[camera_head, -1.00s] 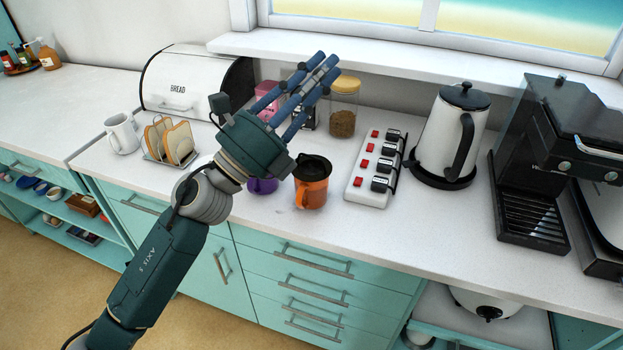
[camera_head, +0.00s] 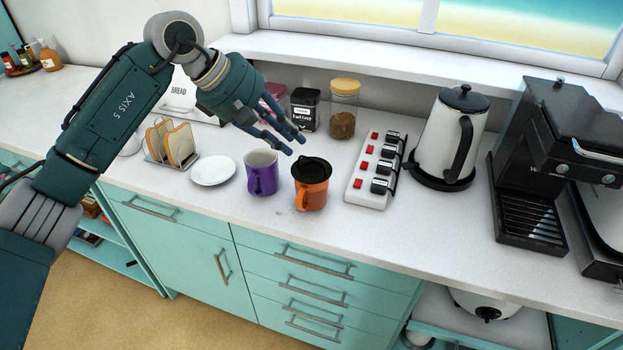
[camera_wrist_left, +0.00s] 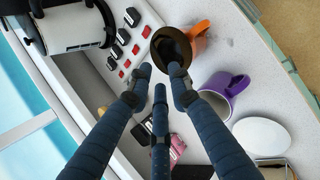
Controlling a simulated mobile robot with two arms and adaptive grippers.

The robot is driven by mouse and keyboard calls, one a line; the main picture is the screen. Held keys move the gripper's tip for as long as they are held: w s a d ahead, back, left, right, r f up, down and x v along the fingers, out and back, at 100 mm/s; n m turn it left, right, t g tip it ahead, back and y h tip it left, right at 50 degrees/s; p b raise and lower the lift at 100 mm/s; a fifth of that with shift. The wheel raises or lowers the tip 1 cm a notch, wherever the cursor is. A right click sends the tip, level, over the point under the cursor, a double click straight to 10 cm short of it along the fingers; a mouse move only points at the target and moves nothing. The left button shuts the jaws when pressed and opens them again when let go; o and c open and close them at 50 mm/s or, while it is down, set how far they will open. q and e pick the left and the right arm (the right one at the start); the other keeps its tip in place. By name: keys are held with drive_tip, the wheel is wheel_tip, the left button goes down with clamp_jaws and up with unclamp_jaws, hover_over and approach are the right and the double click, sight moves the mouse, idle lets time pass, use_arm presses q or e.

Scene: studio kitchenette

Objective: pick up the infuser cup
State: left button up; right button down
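The infuser cup, an orange mug with a black lid (camera_head: 311,190), stands upright on the counter, its handle toward the front. In the left wrist view its dark round lid (camera_wrist_left: 172,47) shows just beyond the fingertips, with the orange handle beside it. My left gripper (camera_head: 294,143) is above and behind the cup in the head view, pointing down to the right. Its blue fingers (camera_wrist_left: 160,76) are spread apart with nothing between them, and they look clear of the cup. My right gripper is not in view.
A purple mug (camera_head: 262,178) stands close left of the cup, with a white saucer (camera_head: 213,171) farther left. A power strip (camera_head: 365,181) lies to the right, before a kettle (camera_head: 450,140). A black tin (camera_head: 304,112) and a jar (camera_head: 343,112) stand behind. The counter in front is clear.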

sight(308, 170)
use_arm(q)
drive_tip(key=shift+x, duration=1.1)
drive_tip(key=p+x, duration=0.2)
drive_tip(key=x, duration=0.2)
drive_tip(key=shift+d+p, duration=0.3)
drive_tip(key=shift+w+d+f, duration=0.15)
drive_tip(key=shift+d+f, duration=0.05)
drive_tip(key=shift+f, duration=0.15)
clamp_jaws()
